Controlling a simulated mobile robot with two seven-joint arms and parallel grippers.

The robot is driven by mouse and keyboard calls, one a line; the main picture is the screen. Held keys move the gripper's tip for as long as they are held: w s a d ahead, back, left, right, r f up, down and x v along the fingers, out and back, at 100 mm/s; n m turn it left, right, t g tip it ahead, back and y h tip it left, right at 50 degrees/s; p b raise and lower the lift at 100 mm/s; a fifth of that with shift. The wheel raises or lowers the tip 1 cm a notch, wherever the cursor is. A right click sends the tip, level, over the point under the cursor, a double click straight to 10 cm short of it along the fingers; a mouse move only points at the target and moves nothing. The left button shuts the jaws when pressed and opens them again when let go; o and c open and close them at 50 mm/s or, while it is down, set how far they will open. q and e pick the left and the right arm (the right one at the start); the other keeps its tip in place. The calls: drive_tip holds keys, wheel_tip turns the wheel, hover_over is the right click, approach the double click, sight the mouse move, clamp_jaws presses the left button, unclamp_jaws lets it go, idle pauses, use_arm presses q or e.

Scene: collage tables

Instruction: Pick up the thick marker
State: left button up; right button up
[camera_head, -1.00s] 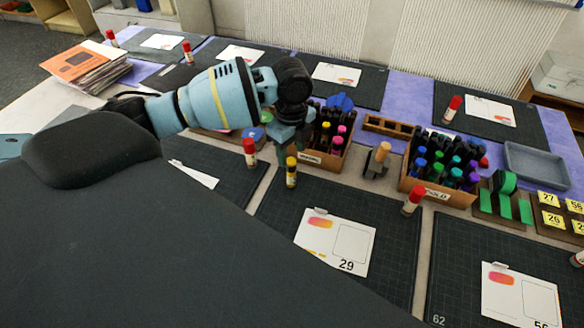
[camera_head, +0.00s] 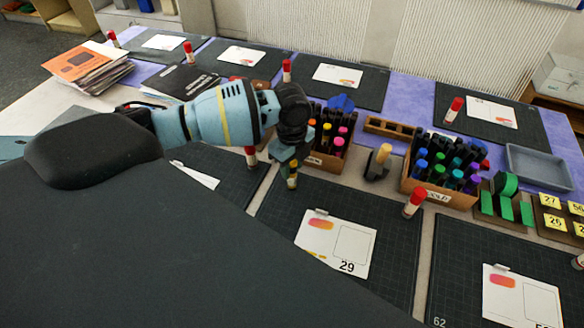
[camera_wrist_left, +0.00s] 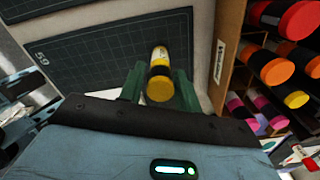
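The thick marker (camera_head: 292,182), dark with a yellow cap, stands upright near the top left corner of the mat with card 29. In the left wrist view the marker (camera_wrist_left: 159,62) shows from above, between the two green fingers. My left gripper (camera_head: 290,170) reaches down over it from above and hides its upper part in the head view. My right gripper is not in view.
A red-capped glue stick (camera_head: 251,158) stands close left of the gripper. A box of warm-coloured markers (camera_head: 325,160) is close on the right.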

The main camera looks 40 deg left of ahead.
use_arm(q)
drive_tip(key=c, duration=0.3)
drive_tip(key=shift+r, duration=0.1)
drive_tip(key=shift+c, duration=0.3)
drive_tip(key=shift+r, duration=0.55)
wheel_tip(320, 180, up, 2)
drive_tip(key=shift+r, duration=0.2)
drive_tip(key=s+r+p, duration=0.1)
drive_tip(key=s, duration=1.5)
drive_tip(key=shift+d+r, duration=0.15)
drive_tip(key=shift+d, duration=0.1)
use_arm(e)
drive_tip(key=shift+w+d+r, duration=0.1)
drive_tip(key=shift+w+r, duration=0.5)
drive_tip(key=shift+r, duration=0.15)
